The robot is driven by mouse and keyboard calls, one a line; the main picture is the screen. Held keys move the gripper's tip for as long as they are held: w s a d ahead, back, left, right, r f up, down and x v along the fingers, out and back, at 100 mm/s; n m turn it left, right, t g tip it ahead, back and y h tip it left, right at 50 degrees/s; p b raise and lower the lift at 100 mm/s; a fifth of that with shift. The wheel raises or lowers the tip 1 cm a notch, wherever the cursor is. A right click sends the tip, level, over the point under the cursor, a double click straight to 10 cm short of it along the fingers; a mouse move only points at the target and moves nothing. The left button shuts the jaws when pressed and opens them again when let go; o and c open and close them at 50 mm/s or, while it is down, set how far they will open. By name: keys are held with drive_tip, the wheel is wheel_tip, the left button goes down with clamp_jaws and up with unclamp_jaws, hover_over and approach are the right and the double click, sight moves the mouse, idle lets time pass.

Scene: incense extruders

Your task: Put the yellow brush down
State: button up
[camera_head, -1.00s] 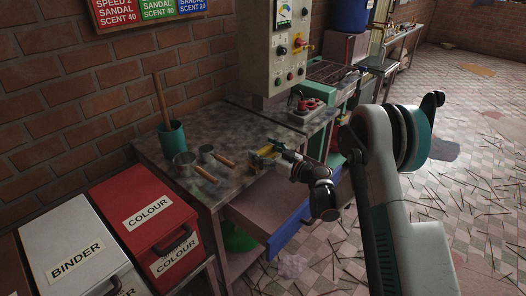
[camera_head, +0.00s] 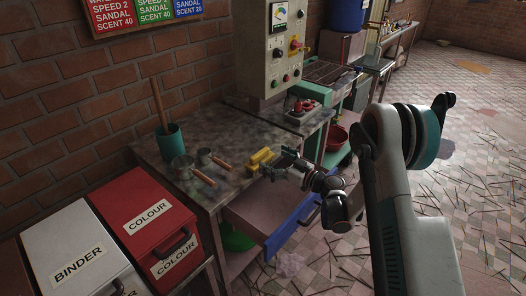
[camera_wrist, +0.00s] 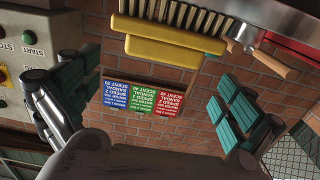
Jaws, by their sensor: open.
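The yellow brush (camera_head: 260,159) rests on the grey metal table (camera_head: 228,133), near its front edge. In the wrist view the brush (camera_wrist: 170,46) crosses the top, with its pale bristles toward the upper edge. My gripper (camera_head: 275,167) is open and empty, just to the right of the brush and apart from it. In the wrist view its teal-padded fingers (camera_wrist: 160,95) are spread wide, with nothing between them.
An open drawer (camera_head: 262,208) juts out below the table edge.

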drive_tip(key=v, duration=0.8)
drive_tip(key=s+r+m+g+h, duration=0.25)
drive_tip(key=s+r, duration=0.25)
drive_tip(key=r, duration=0.3)
drive_tip(key=s+r+m+g+h, duration=0.1)
drive_tip(key=s+r+m+h, duration=0.1)
drive_tip(key=s+r+h, duration=0.4)
drive_tip(key=s+d+r+m+h, duration=0.1)
drive_tip(key=s+d, duration=0.3)
drive_tip(key=s, duration=0.4)
drive_tip(key=s+d+r+m+h, duration=0.1)
drive_tip(key=s+d+m+h, duration=0.1)
drive_tip(key=s, duration=0.6)
drive_tip(key=s+d+r+m+h, duration=0.2)
drive_tip(key=s+d, duration=0.4)
drive_tip(key=s, duration=0.3)
drive_tip(key=shift+d+m+h, duration=0.35)
drive_tip(key=shift+m, duration=0.1)
drive_tip(key=shift+s+r, duration=0.1)
